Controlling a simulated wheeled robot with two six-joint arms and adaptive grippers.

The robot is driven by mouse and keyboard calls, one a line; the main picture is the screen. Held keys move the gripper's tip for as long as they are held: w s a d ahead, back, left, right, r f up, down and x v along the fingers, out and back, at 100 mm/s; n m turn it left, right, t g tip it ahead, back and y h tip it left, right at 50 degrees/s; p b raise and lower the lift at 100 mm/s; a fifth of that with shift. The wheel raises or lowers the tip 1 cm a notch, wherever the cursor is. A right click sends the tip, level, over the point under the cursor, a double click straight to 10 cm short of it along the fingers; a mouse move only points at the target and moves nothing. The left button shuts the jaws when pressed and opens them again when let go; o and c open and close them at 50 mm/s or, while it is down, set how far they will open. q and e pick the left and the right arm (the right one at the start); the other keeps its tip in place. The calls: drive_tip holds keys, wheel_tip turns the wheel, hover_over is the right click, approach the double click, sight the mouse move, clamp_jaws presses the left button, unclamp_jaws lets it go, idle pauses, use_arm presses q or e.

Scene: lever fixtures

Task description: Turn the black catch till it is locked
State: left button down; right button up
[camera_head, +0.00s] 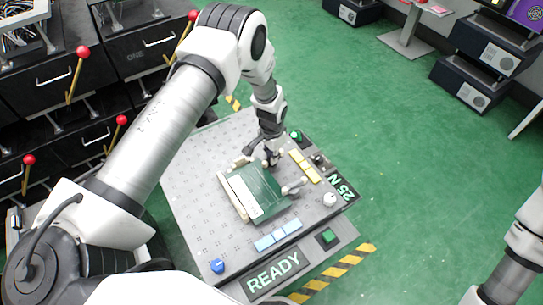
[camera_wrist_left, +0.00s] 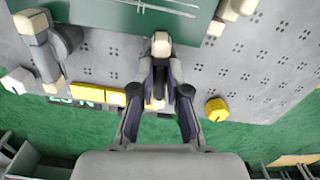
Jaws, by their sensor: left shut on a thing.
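My left gripper (camera_head: 271,157) reaches down to the far edge of a green plate (camera_head: 262,196) on the grey perforated fixture board. In the left wrist view the two fingers of this gripper (camera_wrist_left: 160,105) are closed around the black catch (camera_wrist_left: 184,90). A post with a pale rounded top (camera_wrist_left: 160,44) stands at the fingertips, beside the green plate (camera_wrist_left: 130,14). The fingers hide much of the catch, so its exact angle cannot be told. My right gripper is outside the views; only part of that arm shows at the right edge.
Yellow blocks (camera_head: 305,166), a grey clamp lever (camera_head: 294,187) and a white knob (camera_head: 330,199) lie near the plate. Blue blocks (camera_head: 278,235), a blue knob (camera_head: 217,266) and a READY panel (camera_head: 274,273) are at the front. Red-knobbed levers (camera_head: 83,52) stand left.

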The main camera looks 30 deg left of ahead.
use_arm(q)
drive_tip(key=shift+m, duration=1)
drive_tip(key=c, duration=1.2)
unclamp_jaws()
drive_tip(key=shift+o, duration=0.2)
wheel_tip(320, 180, up, 12)
